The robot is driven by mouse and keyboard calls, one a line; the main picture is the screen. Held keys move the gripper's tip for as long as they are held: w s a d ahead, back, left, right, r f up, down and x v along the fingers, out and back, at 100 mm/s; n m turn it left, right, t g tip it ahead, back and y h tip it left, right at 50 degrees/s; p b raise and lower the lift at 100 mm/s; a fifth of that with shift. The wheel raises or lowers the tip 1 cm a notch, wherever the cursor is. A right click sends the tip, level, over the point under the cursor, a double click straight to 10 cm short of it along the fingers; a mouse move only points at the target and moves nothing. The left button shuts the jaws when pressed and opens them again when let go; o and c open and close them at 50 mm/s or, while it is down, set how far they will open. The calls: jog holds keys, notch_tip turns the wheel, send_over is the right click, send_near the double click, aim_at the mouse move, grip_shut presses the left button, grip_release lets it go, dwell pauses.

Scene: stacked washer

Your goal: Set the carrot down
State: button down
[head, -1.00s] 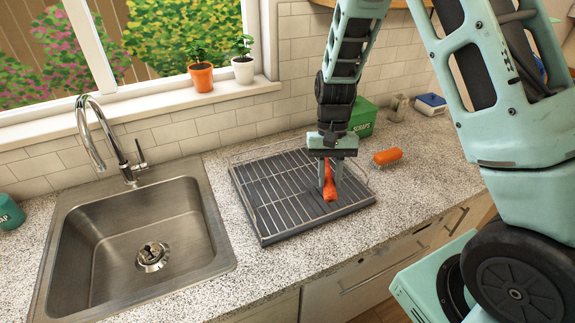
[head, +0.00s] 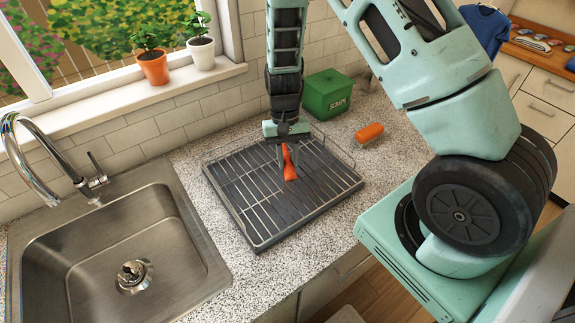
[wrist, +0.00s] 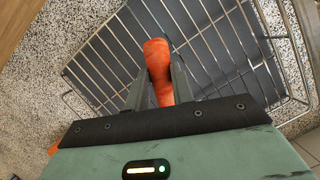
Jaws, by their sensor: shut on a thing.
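The orange carrot (head: 289,163) is between the fingers of my gripper (head: 287,168), over the wire drying rack in the head view. My gripper (wrist: 158,85) is shut on the carrot (wrist: 158,62) in the wrist view, with one finger on each side. The rack (head: 245,215) has a dark tray under its wires and stands on the speckled counter; its wires (wrist: 215,35) also show behind the carrot in the wrist view. I cannot tell whether the carrot touches the wires.
The steel sink (head: 110,245) is at the left. Two potted plants (head: 153,68) sit on the windowsill.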

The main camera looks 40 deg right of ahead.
aim_at(288, 168)
jog(key=shift+f+p, duration=0.6)
jog(key=shift+f, duration=1.35)
jog(key=shift+f, duration=0.1)
jog(key=c, duration=1.2)
grip_release()
